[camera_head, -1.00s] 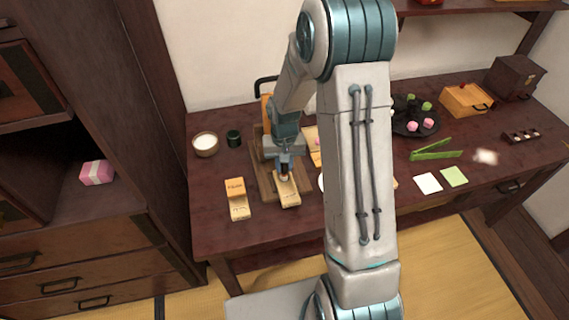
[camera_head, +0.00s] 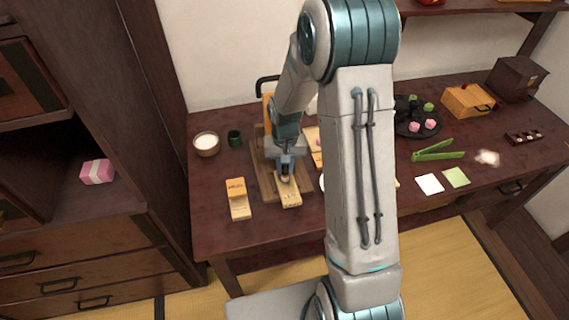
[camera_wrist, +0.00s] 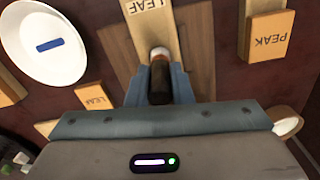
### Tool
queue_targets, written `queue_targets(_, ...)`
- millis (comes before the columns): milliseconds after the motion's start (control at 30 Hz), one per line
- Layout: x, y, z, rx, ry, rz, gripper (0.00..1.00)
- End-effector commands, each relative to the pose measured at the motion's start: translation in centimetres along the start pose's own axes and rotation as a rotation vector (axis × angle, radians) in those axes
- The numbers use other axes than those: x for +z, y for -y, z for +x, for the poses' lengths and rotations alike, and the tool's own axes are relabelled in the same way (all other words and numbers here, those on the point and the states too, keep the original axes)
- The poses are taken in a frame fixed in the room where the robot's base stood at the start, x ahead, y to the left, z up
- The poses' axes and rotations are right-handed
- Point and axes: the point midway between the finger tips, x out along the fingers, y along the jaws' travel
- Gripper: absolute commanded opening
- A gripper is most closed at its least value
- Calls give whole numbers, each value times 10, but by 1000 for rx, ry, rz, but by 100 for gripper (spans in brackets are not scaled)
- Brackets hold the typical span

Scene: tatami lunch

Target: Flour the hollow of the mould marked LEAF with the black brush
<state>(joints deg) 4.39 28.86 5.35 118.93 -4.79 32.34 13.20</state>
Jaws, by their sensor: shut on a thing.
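The mould marked LEAF (camera_wrist: 153,18) is a pale wooden block in the wrist view; it lies on a brown wooden board, and it shows in the head view (camera_head: 291,199) under my gripper. My gripper (camera_wrist: 160,85) is shut on the black brush (camera_wrist: 160,78), whose dark handle sits between the fingers. The brush's pale tip points at the mould's face; I cannot tell whether it touches. The hollow is hidden behind the brush and gripper.
A mould marked PEAK (camera_wrist: 267,36) stands beside the board, also in the head view (camera_head: 238,198). A white dish with a blue bar (camera_wrist: 45,42) and a small block marked LEAF (camera_wrist: 93,97) lie opposite. A bowl of white powder (camera_head: 206,144) and dark cup (camera_head: 235,139) stand at the back left.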

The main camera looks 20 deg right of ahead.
Motion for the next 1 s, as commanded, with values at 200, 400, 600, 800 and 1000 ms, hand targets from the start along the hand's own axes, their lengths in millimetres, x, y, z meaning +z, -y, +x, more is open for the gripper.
queue_targets(200,-1,-2,0,0,0,0,0)
queue_targets(400,-4,-4,1,0,1,-1,0)
queue_targets(600,-3,0,1,0,0,-1,0)
queue_targets(800,-3,4,0,0,0,-1,0)
queue_targets(1000,-5,3,0,0,0,0,0)
